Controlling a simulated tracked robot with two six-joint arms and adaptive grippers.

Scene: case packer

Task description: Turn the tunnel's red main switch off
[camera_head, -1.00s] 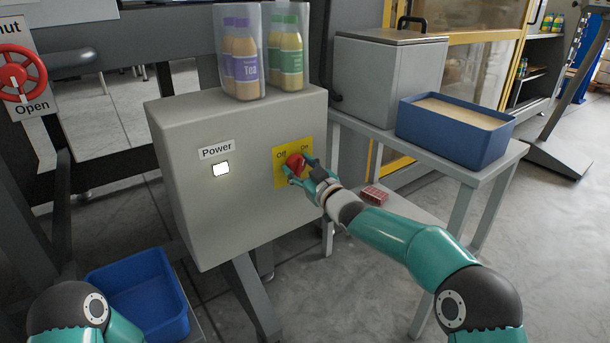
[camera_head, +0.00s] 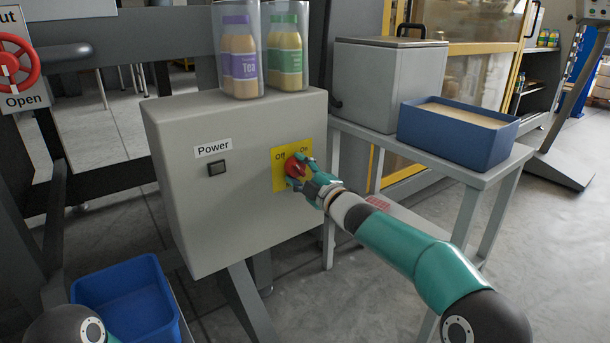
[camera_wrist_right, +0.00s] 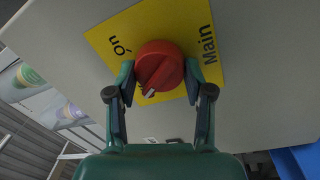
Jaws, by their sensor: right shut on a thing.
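The red main switch (camera_head: 292,167) is a round knob on a yellow plate (camera_head: 279,181) on the front of a grey cabinet (camera_head: 230,225). The plate has "Off" at its upper left and "On" at its upper right. My right gripper (camera_head: 299,171) is shut on the knob, one finger on each side. In the right wrist view the red knob (camera_wrist_right: 160,62) sits between the fingers, its white mark toward the lower left, away from the "On" print. Lettering beside the mark is partly hidden. The power lamp (camera_head: 217,168) is dark. My left gripper is out of view.
A side table to the right bears a blue box (camera_head: 450,140) and a grey lidded box (camera_head: 378,85). A blue bin (camera_head: 130,300) is at lower left.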

